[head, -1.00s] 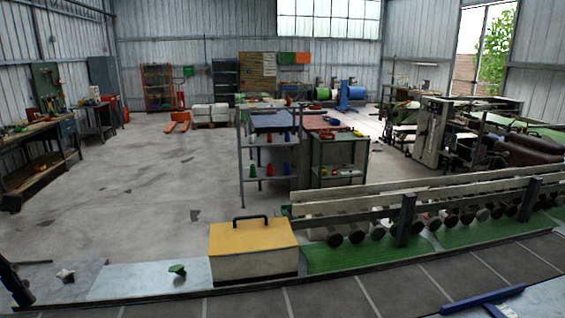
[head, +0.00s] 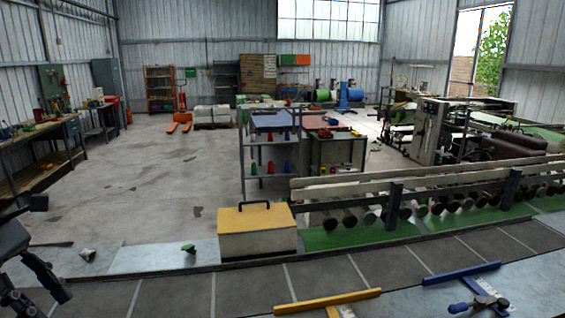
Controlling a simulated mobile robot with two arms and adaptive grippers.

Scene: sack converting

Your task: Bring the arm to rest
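My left gripper (head: 46,298) is at the lower left edge of the head view, dark and partly cut off by the frame. Its two fingers look spread apart, with nothing seen between them. It is in front of the light-grey bench strip and the dark tiled strip. My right gripper is not in view.
A yellow-lidded box (head: 258,241) with a black handle stands in the middle of the bench. Near the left gripper are a small pale object (head: 87,254) and a green knob-like piece (head: 189,248). A yellow bar (head: 327,302) and a blue bar tool (head: 461,273) lie in front.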

